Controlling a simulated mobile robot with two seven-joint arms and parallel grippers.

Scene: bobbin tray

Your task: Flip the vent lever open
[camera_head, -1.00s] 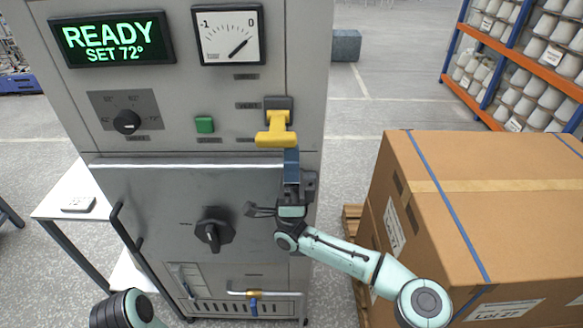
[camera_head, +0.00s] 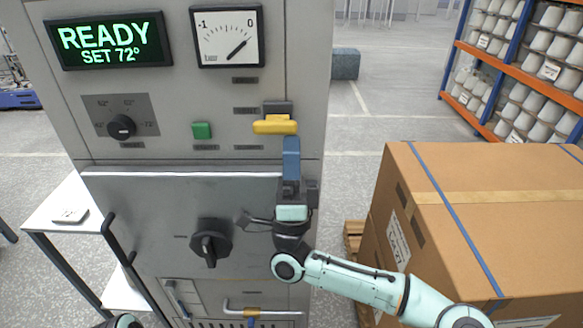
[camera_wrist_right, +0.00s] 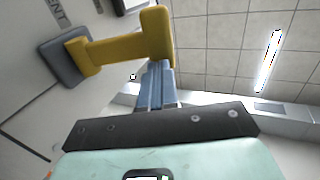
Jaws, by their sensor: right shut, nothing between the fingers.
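The vent lever (camera_head: 275,127) is yellow and hinged on a dark grey mount (camera_head: 278,107) on the cabinet front. It sticks out from the panel, with its crossbar just below the mount in the head view. The lever (camera_wrist_right: 128,45) and its mount (camera_wrist_right: 62,58) also show in the right wrist view. My right gripper (camera_head: 291,140) has its blue fingers shut and empty, pointing up just under the crossbar's right end. In the wrist view the fingertips (camera_wrist_right: 157,68) meet the crossbar's edge; contact looks likely but is not certain. My left gripper is not in view.
The grey cabinet (camera_head: 150,220) carries a READY display (camera_head: 110,40), a gauge (camera_head: 227,36), a green button (camera_head: 202,130) and dark knobs. A large cardboard box (camera_head: 490,220) stands right of my right arm. A white side table (camera_head: 62,205) stands at left.

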